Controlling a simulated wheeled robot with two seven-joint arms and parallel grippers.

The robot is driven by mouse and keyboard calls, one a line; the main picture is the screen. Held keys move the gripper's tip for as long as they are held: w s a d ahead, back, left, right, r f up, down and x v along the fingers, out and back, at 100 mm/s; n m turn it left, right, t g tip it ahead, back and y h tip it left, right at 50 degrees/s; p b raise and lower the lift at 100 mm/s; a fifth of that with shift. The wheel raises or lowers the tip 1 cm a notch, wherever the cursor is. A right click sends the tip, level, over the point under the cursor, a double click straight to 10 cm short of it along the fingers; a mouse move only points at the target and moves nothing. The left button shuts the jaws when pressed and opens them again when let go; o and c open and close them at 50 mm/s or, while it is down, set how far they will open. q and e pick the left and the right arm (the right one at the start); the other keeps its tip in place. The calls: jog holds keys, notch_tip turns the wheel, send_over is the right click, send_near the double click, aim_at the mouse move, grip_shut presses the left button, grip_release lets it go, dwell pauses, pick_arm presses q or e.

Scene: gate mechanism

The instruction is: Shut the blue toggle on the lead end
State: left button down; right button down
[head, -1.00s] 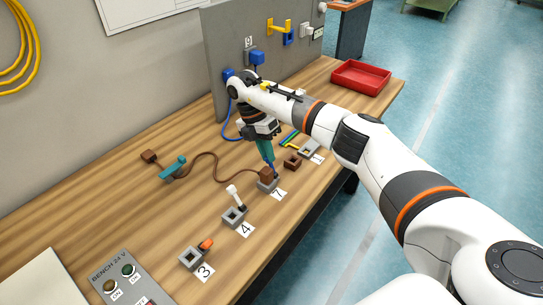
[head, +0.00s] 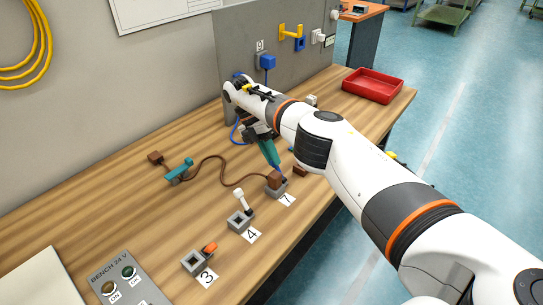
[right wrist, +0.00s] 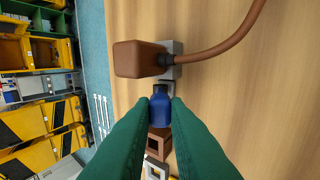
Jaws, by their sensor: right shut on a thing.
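The lead end is a brown block (head: 275,179) at the grey socket (head: 280,193) by the label 7. In the right wrist view the brown block (right wrist: 140,58) sits against the grey socket (right wrist: 172,60), with the brown cable (right wrist: 235,35) leaving it. The blue toggle (right wrist: 160,108) shows between the green fingers of my right gripper (right wrist: 158,118), which is shut on it, beside the lead end. In the head view the gripper (head: 278,168) tilts, its tips close to the brown block. The fingers partly hide the toggle, so its exact position is unclear. My left gripper is not in view.
A socket with a white lever (head: 239,215) stands by label 4, and one with an orange lever (head: 202,256) by label 3. A teal-handled piece (head: 179,170) lies by the cable. A brown square socket (right wrist: 158,146) is just beyond the toggle. A red tray (head: 373,86) stands far right.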

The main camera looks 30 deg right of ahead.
dwell(0.3)
jog(key=c, duration=1.4)
grip_release()
jog(key=shift+f, duration=0.1)
